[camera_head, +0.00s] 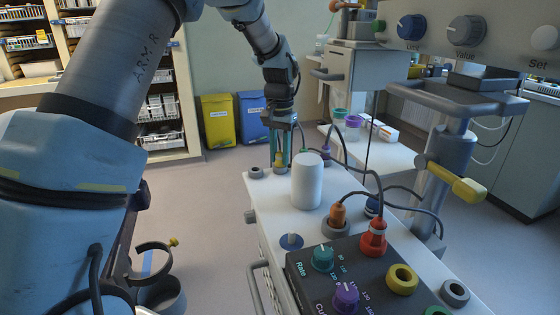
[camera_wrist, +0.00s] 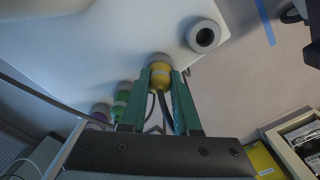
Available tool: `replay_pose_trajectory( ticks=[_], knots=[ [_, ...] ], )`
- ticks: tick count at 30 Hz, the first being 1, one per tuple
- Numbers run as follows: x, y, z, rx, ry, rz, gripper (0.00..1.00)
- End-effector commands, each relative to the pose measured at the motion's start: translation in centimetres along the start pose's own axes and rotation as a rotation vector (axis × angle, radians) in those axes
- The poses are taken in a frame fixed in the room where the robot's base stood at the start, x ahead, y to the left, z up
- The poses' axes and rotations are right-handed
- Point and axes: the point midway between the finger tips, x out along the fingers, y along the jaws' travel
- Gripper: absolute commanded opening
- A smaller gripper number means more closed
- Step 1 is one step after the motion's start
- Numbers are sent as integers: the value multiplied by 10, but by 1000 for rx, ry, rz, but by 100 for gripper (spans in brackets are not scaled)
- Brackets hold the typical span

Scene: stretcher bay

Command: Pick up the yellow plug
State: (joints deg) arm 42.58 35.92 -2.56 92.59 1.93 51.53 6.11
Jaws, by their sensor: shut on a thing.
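The yellow plug (camera_head: 279,160) is at the far end of the white cart top, between the teal fingers of my gripper (camera_head: 281,152). In the wrist view the plug (camera_wrist: 160,76) sits between the fingertips of my gripper (camera_wrist: 161,84), which is shut on it. A dark cable runs back from the plug between the fingers. A grey ring (camera_wrist: 160,58) shows at the plug's front end. I cannot tell whether the plug is seated in it or just clear of it.
An empty grey socket (camera_head: 256,172) is just left of the plug. A white cylinder (camera_head: 307,181) stands close in front. Purple (camera_head: 326,153), orange (camera_head: 338,215) and red (camera_head: 373,238) plugs with cables are to the right. A black knob panel (camera_head: 330,270) is nearer.

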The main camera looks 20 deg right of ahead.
Motion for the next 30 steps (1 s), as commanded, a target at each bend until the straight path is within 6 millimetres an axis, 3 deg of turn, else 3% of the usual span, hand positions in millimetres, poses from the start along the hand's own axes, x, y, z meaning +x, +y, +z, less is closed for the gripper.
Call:
replay_pose_trajectory(
  ticks=[4, 19, 23, 30],
  knots=[
    [0, 0, 0, 0, 0, 0, 0],
    [-5, 0, -1, 0, 3, 0, 0],
    [-23, 0, -1, 0, 5, 0, 0],
    [-70, 0, -1, 0, 5, 0, 0]
  ],
)
